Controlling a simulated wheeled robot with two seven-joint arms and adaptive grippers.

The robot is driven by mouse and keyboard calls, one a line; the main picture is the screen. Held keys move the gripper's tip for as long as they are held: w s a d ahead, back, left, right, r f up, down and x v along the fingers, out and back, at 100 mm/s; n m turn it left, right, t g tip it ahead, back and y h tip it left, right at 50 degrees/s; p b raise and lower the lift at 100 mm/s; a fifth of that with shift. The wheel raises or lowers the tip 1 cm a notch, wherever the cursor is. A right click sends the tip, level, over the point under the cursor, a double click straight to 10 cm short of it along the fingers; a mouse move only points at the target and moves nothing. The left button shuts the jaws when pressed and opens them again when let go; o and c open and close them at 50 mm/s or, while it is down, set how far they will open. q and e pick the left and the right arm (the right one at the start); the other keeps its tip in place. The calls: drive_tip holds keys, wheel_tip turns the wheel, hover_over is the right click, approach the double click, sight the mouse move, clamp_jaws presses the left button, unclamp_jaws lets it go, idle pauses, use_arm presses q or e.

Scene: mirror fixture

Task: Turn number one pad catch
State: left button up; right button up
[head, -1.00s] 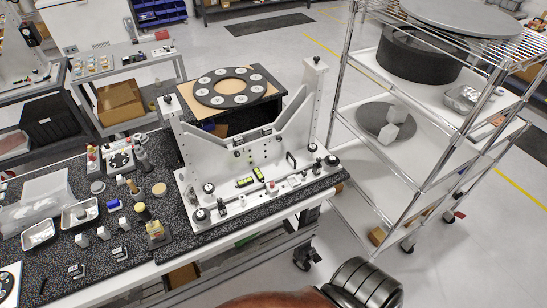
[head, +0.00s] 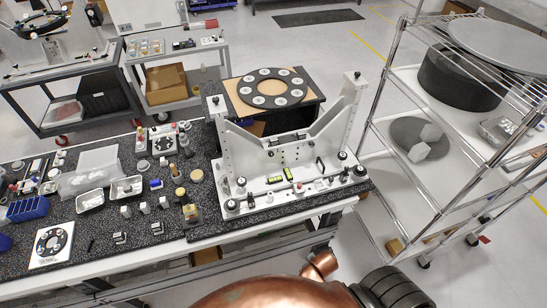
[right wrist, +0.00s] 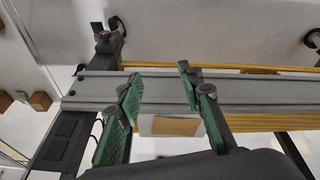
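The white mirror fixture (head: 300,150) stands upright on the black speckled bench top in the head view, right of its middle. Its base carries several black knobs, such as one at the right end (head: 359,171), and two yellow-green pieces (head: 288,174). Which part is the number one pad catch I cannot tell. My right gripper (right wrist: 160,85) shows in the right wrist view with its green-padded fingers spread and nothing between them. Behind it are a grey rail and floor, with no fixture in that view. My left gripper is in neither view.
The bench (head: 150,221) holds foil trays (head: 90,202), a blue bin (head: 27,208), a white plate with a black ring (head: 51,244) and small parts left of the fixture. A wire shelf rack (head: 400,135) stands right. A black ring plate (head: 272,88) lies behind.

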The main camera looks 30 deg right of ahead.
sight(272, 155)
drive_tip(key=w+d+r+n+t+h+p, duration=0.15)
drive_tip(key=w+d+r+n+t, duration=0.3)
drive_tip(key=r, duration=0.45)
drive_tip(key=w+d+r+n+t+h, duration=0.1)
drive_tip(key=w+d+r+n+h, duration=0.2)
drive_tip(key=w+r+n, duration=0.55)
drive_tip(key=w+d+r+n+t+h+p, duration=0.1)
drive_tip(key=w+d+r+n+t+h, duration=0.3)
drive_tip(key=r, duration=0.6)
drive_tip(key=w+a+r+n+t+y, duration=0.5)
drive_tip(key=w+a+r+n, duration=0.4)
drive_tip(key=n, duration=0.8)
drive_tip(key=shift+n, duration=0.6)
drive_tip(key=x, duration=0.2)
drive_tip(key=a+p+x, duration=0.1)
drive_tip(key=x, duration=0.2)
drive_tip(key=f+x, duration=0.1)
drive_tip(key=x, duration=0.1)
drive_tip(key=shift+w+a+p, duration=0.15)
drive_tip(key=shift+w+p, duration=0.25)
drive_tip(key=shift+w, duration=0.15)
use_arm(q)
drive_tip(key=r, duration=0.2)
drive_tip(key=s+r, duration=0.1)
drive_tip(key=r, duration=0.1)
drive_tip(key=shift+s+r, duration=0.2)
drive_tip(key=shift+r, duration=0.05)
use_arm(e)
drive_tip(key=shift+w, duration=0.3)
drive_tip(key=shift+c, duration=0.3)
